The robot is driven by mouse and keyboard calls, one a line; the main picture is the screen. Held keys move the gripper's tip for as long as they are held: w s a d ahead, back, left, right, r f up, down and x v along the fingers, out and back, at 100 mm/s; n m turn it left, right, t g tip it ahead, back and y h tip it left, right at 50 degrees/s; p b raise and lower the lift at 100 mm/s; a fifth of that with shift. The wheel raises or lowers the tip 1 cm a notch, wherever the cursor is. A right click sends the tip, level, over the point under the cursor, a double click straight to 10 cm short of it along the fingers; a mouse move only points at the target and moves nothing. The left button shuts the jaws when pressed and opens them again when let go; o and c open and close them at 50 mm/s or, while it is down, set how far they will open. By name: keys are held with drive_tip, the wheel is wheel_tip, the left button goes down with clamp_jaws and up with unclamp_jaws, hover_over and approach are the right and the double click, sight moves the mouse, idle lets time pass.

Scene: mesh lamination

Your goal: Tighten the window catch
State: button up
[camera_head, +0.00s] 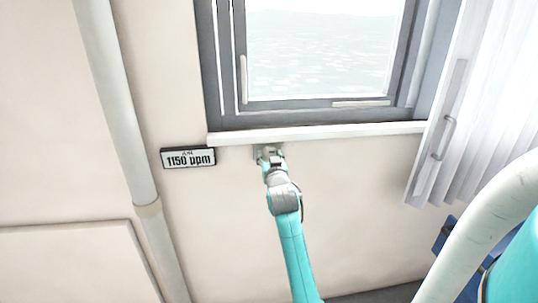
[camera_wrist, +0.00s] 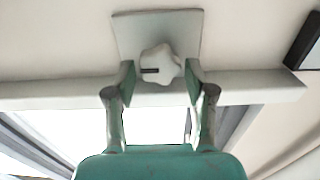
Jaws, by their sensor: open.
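A pale lobed knob (camera_wrist: 162,66) sits on a light grey square plate (camera_wrist: 187,25) in the wrist view. A short dark bar marks the left part of the knob's face. I take this knob to be the window catch. My gripper (camera_wrist: 160,82) is open, with one finger on each side of the knob. Whether the fingers touch it I cannot tell. In the head view my gripper (camera_head: 268,155) is at the wall just under the window sill (camera_head: 330,133) and covers most of the plate and knob.
The grey-framed window (camera_head: 318,50) is above the sill. A display reading 1150 ppm (camera_head: 188,158) is on the wall left of my gripper. A vertical pipe (camera_head: 118,100) stands farther left. A white curtain (camera_head: 490,90) hangs at the right. The wall below the sill is mostly clear.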

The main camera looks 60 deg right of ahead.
drive_tip(key=v, duration=1)
drive_tip(key=s+a+f+n+t+y, duration=0.2)
drive_tip(key=s+a+f+n+y, duration=0.15)
drive_tip(key=a+f, duration=0.7)
drive_tip(key=s+a+f+n+t+y, duration=0.1)
drive_tip(key=s+a+f+n+y, duration=0.2)
drive_tip(key=a+f, duration=0.8)
drive_tip(key=s+a+n+y, duration=0.1)
drive_tip(key=s+a+y, duration=0.3)
drive_tip(key=s+a, duration=0.85)
drive_tip(key=s+a+r+n+y, duration=0.2)
drive_tip(key=s+a, duration=0.5)
drive_tip(key=s, duration=0.6)
drive_tip(key=shift+r+y, duration=0.15)
drive_tip(key=shift+y, duration=0.5)
drive_tip(key=shift+n, duration=0.25)
